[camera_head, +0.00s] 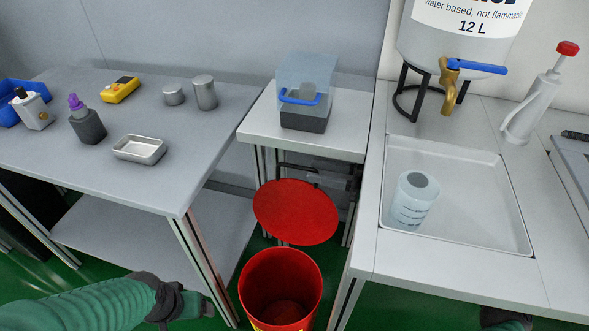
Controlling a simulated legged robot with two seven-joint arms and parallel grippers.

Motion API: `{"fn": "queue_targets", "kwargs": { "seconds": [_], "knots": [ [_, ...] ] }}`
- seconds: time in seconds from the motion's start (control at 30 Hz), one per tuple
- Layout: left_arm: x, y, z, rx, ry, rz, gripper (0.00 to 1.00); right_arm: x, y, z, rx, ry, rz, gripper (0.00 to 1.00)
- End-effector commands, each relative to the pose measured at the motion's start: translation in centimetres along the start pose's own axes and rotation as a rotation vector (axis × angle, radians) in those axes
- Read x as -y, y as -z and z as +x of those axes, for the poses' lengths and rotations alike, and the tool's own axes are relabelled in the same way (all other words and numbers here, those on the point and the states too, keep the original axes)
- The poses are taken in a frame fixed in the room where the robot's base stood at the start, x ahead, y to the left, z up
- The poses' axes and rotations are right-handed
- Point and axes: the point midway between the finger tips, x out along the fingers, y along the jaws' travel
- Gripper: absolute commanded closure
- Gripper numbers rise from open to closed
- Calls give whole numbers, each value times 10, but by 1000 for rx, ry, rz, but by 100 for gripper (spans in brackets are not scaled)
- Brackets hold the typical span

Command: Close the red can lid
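The red can (281,290) stands on the floor in the gap between the tables, and I look down into its open mouth. Its round red lid (296,211) is raised, hinged up behind the opening. The can's lower part is cut off by the bottom edge. My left gripper (205,306) is low, left of the can and apart from it; its fingers are too unclear to tell open from shut. My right gripper (508,318) shows only partly at the bottom right edge, far from the can, and its fingers cannot be made out.
A grey table (190,145) on the left carries bottles, a metal tray (139,149) and metal cups. A small table (262,127) behind the lid holds a clear box (305,90). The right table (395,255) has a sink tray holding a beaker (413,200). Table legs flank the can.

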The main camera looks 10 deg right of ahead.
Motion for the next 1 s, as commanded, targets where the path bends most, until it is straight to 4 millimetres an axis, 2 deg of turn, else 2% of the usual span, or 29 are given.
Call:
{"fn": "queue_targets", "kwargs": {
  "seconds": [0.1,0.3,0.63,0.87,1.0],
  "knots": [
    [0,-2,10,0,0,0,22,1,-2,30,-1,4,-1,67],
    [0,-3,15,0,0,0,22,0,-1,60,-1,0,0,67],
    [0,-3,15,0,0,0,22,0,1,66,-2,0,1,67],
    [0,-3,15,0,0,0,22,0,0,66,-2,-1,1,98],
    [0,-3,15,0,0,0,22,-1,1,66,-2,-2,1,100]
  ]
}}
